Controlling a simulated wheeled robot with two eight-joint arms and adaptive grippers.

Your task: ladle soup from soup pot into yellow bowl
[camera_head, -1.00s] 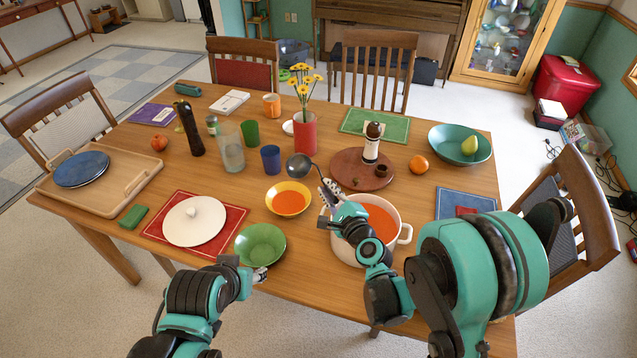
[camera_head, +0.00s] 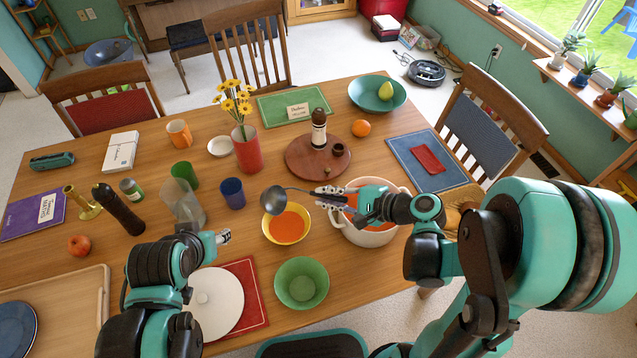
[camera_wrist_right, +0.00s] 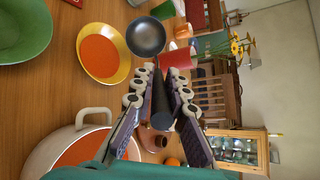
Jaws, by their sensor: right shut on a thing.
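The soup pot (camera_head: 352,236) is cream, with orange soup inside, at the table's near side. The yellow bowl (camera_head: 302,238) stands left of it and holds orange soup; it also shows in the wrist view (camera_wrist_right: 124,72). My right gripper (camera_head: 335,196) is shut on the handle of the dark ladle (camera_head: 273,200). The ladle's head hangs by the bowl's far left rim, apart from the pot, and looks dark in the wrist view (camera_wrist_right: 146,36); I see no soup in it. My left gripper (camera_head: 223,237) is near the white lid; its finger opening is unclear.
A green bowl (camera_head: 301,283) stands in front of the yellow bowl. A blue cup (camera_head: 232,193), a glass pitcher (camera_head: 183,202) and a red vase with flowers (camera_head: 247,150) stand behind and left. A round wooden board (camera_head: 300,160) with a bottle lies behind the pot.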

